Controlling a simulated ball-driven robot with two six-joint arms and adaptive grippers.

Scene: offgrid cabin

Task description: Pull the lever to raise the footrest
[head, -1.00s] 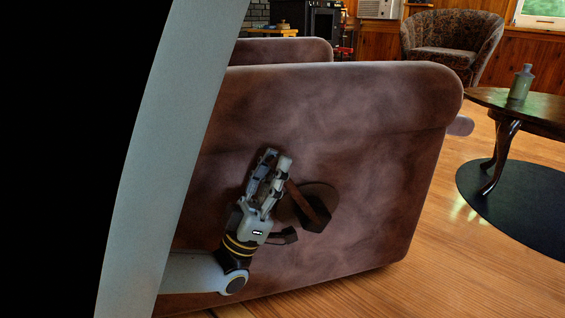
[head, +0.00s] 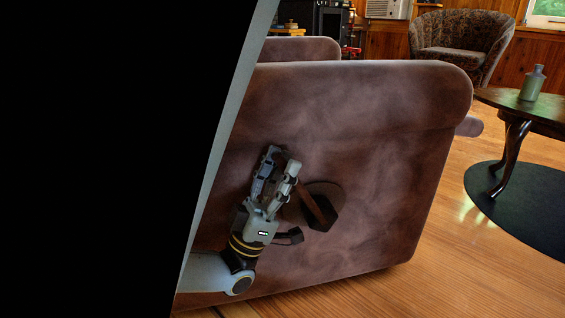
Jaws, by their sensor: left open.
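The brown leather recliner (head: 380,130) fills the middle of the head view, with its side panel facing me. The lever (head: 315,207) is a dark brown bar on a dark round plate (head: 331,192), low on this panel. It slants up and left, and its upper end is hidden behind a finger of my left gripper. My left gripper (head: 282,158) is open, fingers pointing up the panel, just left of the lever. I cannot tell whether a finger touches the lever. The footrest cannot be made out. My right gripper is not in view.
A dark oval table (head: 545,113) with a grey-green bottle (head: 532,83) stands at the right on a dark round rug (head: 535,205). A patterned armchair (head: 460,45) is behind. Wooden floor (head: 435,245) is clear right of the recliner. A black area covers the left of the view.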

